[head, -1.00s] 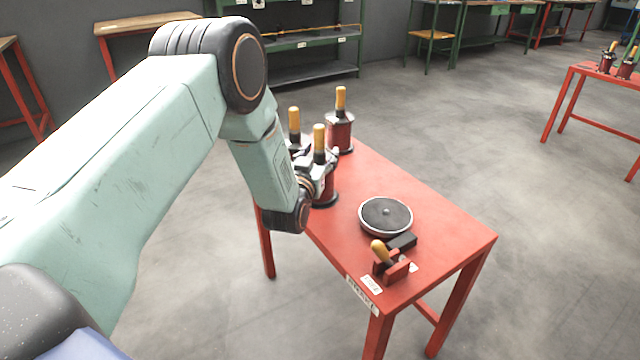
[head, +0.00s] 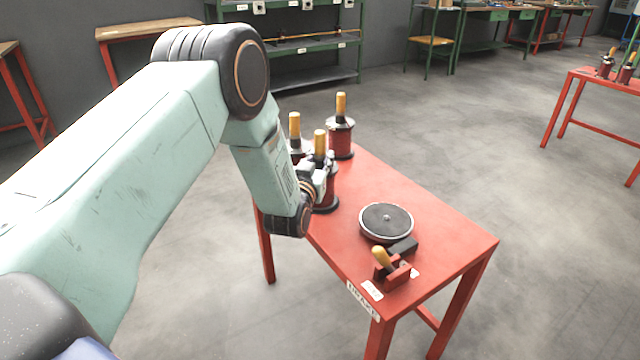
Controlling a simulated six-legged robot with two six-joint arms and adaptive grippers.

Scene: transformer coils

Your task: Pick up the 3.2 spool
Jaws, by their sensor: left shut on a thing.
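Three dark red spools with yellow-topped handles stand close together at the far left end of the red table (head: 440,225). The front spool (head: 331,190) is partly hidden by my left gripper (head: 319,178), which is shut on it below its yellow handle. This spool appears upright, with its base at the tabletop; I cannot tell whether it is lifted. The back right spool (head: 341,140) is clear of the gripper. The back left spool (head: 295,140) is mostly hidden behind the arm and front spool. No spool's number is readable. My right gripper is not in view.
A round dark turntable (head: 386,220) sits mid-table. In front of it are a black block (head: 403,246) and a red lever switch (head: 391,272) with a yellow handle. The table's right part is clear. Another red table (head: 600,75) stands far right.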

